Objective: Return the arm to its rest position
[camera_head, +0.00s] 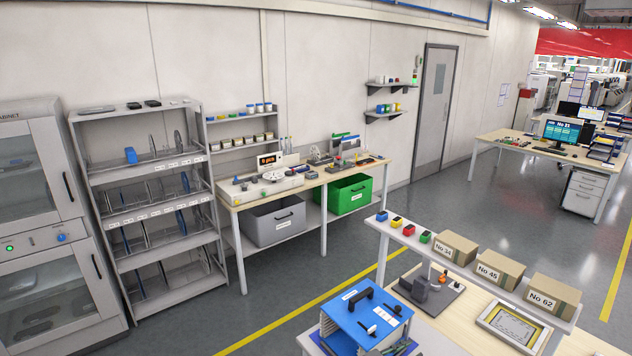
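Neither of my arms nor grippers shows in the head view. A blue case (345,316) with a black handle stands at the bottom centre, on the near end of a light table. No gripper is near it in the picture.
A near table (447,325) has a raised shelf (465,265) with several cardboard boxes (500,268) and small coloured bins. A wall bench (310,180) holds instruments above grey (273,221) and green (350,194) crates. Racks (150,205) stand left. Grey floor (290,283) lies between.

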